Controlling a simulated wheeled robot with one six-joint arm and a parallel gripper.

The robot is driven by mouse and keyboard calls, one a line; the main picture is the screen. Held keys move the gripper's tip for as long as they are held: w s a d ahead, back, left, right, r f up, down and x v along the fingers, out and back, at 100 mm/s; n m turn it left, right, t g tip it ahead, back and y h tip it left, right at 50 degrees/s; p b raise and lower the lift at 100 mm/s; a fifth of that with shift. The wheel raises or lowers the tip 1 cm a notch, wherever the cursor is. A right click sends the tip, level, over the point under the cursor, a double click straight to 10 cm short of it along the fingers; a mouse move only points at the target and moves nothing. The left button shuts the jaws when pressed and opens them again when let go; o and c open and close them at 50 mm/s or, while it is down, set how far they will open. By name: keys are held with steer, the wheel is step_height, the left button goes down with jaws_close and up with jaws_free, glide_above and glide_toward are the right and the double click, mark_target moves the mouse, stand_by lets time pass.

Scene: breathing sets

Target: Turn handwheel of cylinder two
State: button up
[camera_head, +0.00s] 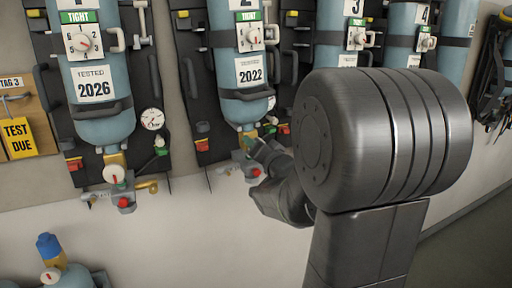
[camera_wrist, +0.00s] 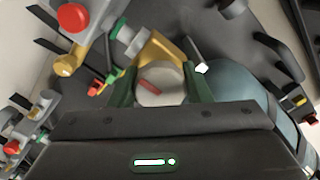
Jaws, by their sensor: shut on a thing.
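Cylinder two (camera_head: 238,50) is a blue bottle on a dark backplate, with a green TIGHT tag, a dial and a 2022 label. Its valve sits at its lower end, beside my gripper (camera_head: 257,152). The handwheel (camera_wrist: 160,84), a pale round knob with a red mark, lies between my two green fingers (camera_wrist: 161,80) in the wrist view. My gripper is shut on it. The brass valve body (camera_wrist: 158,52) is just beyond the knob. In the head view my gripper and arm hide the handwheel.
A cylinder labelled 2026 (camera_head: 96,84) hangs to the left with its white handwheel (camera_head: 114,174) and a gauge (camera_head: 152,119). More cylinders (camera_head: 405,35) hang to the right, partly behind my arm. A red knob (camera_wrist: 73,17) is close to the gripper. Bare wall (camera_head: 215,235) lies below.

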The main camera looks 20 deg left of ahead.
steer(key=o, duration=1)
steer(key=b+v, duration=0.1)
steer(key=v, duration=1.2)
steer(key=shift+s+d, duration=0.25)
steer(key=shift+d, duration=0.05)
steer(key=p+x, duration=0.1)
steer(key=x, duration=1.3)
steer(key=shift+s+d, duration=0.1)
